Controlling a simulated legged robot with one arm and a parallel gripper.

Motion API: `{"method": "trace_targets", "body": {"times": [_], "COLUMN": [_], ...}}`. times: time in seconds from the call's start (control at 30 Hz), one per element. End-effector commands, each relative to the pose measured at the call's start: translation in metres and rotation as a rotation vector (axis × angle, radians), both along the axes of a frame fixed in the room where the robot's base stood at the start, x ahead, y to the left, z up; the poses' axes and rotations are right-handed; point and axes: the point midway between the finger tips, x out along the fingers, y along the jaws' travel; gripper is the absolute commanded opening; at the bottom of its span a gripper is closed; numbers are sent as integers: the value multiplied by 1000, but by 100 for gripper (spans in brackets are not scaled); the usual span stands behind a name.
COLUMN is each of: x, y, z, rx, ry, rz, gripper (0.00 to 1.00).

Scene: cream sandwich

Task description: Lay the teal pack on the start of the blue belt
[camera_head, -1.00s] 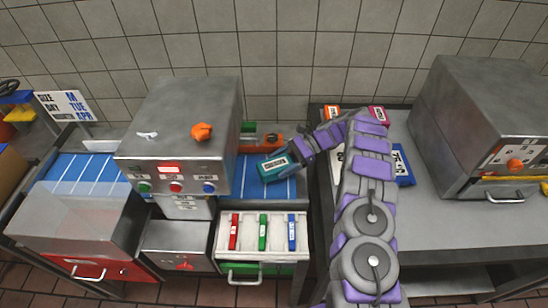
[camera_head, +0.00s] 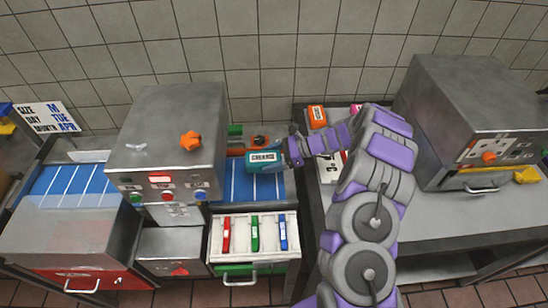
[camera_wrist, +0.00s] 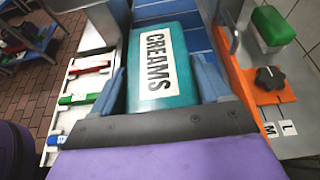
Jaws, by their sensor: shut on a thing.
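The teal pack (camera_head: 265,160), labelled "CREAMS", is held in my gripper (camera_head: 286,155) above the right end of the blue belt (camera_head: 262,188). In the wrist view the teal pack (camera_wrist: 165,62) sits between my two blue-grey fingers (camera_wrist: 165,90), which press on its sides. The blue belt (camera_wrist: 203,62) shows beside and beyond the pack there. The pack hides part of the belt in the head view, and I cannot tell whether its underside touches the belt.
A grey metal machine (camera_head: 165,130) with an orange knob on top stands over the belt, left of the pack. A white tray (camera_head: 240,222) with red, green and blue sticks is in front. An orange panel with a black dial (camera_wrist: 268,80) lies beside the belt.

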Motion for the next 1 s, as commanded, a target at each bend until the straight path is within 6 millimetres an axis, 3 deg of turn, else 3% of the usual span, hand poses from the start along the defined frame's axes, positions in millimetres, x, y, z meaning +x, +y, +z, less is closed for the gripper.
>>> {"method": "trace_targets", "body": {"times": [0.37, 1.0], "x": [-2, -3], "y": [-2, -1], "z": [-9, -66], "rx": [6, 4], "ry": [2, 4], "rz": [-12, -11], "gripper": [45, 45]}}
